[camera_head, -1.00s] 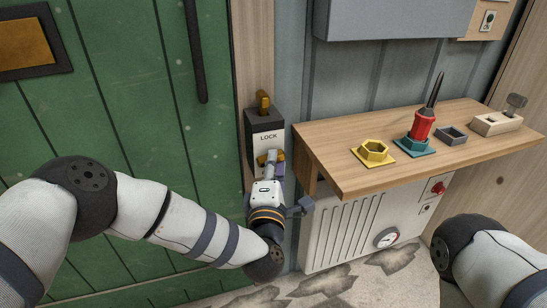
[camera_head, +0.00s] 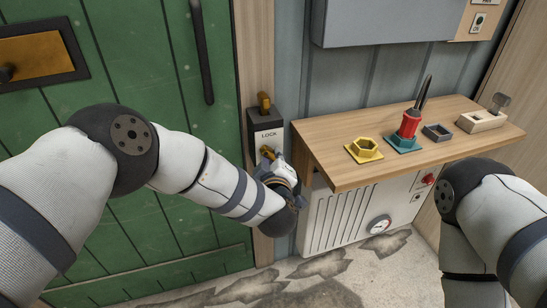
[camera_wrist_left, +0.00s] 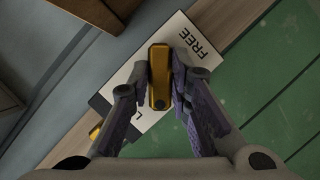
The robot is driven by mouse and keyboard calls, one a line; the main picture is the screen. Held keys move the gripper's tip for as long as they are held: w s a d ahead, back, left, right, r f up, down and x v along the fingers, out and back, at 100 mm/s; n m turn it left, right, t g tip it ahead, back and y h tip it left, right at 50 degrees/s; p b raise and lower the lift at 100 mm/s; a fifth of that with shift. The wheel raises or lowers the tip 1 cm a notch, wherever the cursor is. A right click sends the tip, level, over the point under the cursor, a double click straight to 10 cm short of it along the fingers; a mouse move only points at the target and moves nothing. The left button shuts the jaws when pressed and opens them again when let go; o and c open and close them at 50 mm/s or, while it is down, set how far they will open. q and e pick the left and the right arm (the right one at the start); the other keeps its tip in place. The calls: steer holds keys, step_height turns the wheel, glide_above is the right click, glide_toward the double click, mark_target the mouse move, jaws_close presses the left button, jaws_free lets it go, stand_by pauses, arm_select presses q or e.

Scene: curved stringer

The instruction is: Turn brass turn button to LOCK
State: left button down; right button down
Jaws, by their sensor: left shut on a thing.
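The brass turn button (camera_wrist_left: 160,76) sits on a white plate (camera_wrist_left: 184,39) whose FREE end shows in the left wrist view. The plate's other lettering is mostly covered by a finger. In the head view the plate reads LOCK (camera_head: 268,134) above the button (camera_head: 267,152). My left gripper (camera_wrist_left: 160,97) is shut on the button, a finger on each side. The button's long side runs up and down in the wrist view, at a slant to the plate. In the head view the left gripper (camera_head: 272,160) partly hides the button and the plate's lower part. My right gripper is out of view.
A green plank door (camera_head: 150,90) stands left of the plate. A second brass piece (camera_head: 264,103) sits above LOCK. A white heater (camera_head: 345,215) stands below.

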arm_select(q)
steer(key=m+g+y, duration=0.1)
steer(key=m+y, duration=0.1)
steer(key=m, duration=0.1)
steer(key=shift+d+f+m+g+y+b, duration=0.1)
steer(key=shift+m+g+y+b, duration=0.25)
steer(key=shift+m, duration=0.55)
steer(key=shift+m+g+y, duration=0.25)
steer(key=shift+m+y, duration=0.4)
steer(key=shift+m, duration=0.05)
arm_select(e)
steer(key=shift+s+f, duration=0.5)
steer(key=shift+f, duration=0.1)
arm_select(q)
steer(key=c, duration=1.5)
jaws_free()
